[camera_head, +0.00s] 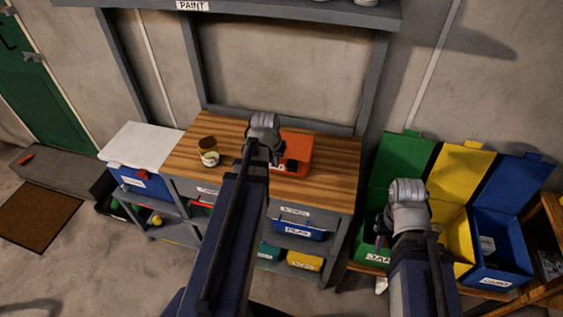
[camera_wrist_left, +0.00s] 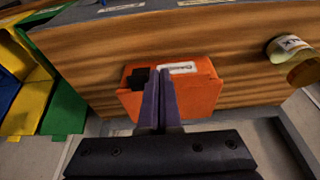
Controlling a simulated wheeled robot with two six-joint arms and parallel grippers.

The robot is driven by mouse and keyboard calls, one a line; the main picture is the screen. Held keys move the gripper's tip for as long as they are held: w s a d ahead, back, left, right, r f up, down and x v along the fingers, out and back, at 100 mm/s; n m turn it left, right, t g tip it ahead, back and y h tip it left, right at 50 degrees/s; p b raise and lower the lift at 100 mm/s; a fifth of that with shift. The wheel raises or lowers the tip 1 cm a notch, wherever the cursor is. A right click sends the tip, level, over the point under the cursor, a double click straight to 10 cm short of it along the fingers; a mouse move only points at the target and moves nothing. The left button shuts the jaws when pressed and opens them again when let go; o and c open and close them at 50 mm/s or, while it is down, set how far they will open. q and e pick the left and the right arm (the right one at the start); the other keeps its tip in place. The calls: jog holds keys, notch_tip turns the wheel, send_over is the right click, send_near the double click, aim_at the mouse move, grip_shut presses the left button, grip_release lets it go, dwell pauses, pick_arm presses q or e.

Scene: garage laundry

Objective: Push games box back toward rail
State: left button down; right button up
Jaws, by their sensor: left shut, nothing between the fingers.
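The games box appears to be the orange box (camera_head: 298,150) on the wooden bench top (camera_head: 330,178), near the back rail (camera_head: 285,122). In the left wrist view the orange box (camera_wrist_left: 198,92) carries a white label, too small to read, and a black piece at one corner. My left gripper (camera_wrist_left: 160,84) is shut and empty, its purple fingers overlapping the box in that view. In the head view my left wrist covers the box's left part; I cannot tell whether the fingers touch it. My right gripper (camera_head: 384,224) hangs by the green bin, its fingers mostly hidden.
A labelled jar (camera_head: 208,153) stands left of the box on the bench; it also shows in the left wrist view (camera_wrist_left: 288,48). Green, yellow and blue lidded bins (camera_head: 497,228) stand at the right. A white-lidded blue cooler (camera_head: 143,148) is at the left. The bench's right end is clear.

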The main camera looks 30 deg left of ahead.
aim_at(289, 138)
pick_arm(q)
jog(key=b+x, duration=0.9)
jog(key=x, duration=0.1)
jog(key=shift+s+f+b, duration=0.1)
jog(key=shift+f+b, duration=0.05)
jog(key=shift+b, duration=0.15)
jog(key=w, duration=0.3)
jog(key=shift+w+a, duration=0.3)
jog(key=shift+a, duration=0.1)
jog(key=shift+w, duration=0.15)
jog(key=w+a, duration=0.1)
jog(key=w, duration=0.3)
jog(key=w+a, duration=0.1)
jog(key=w, duration=0.7)
jog(key=shift+w+a, duration=0.3)
jog(key=shift+a, duration=0.1)
jog(key=shift+s, duration=0.1)
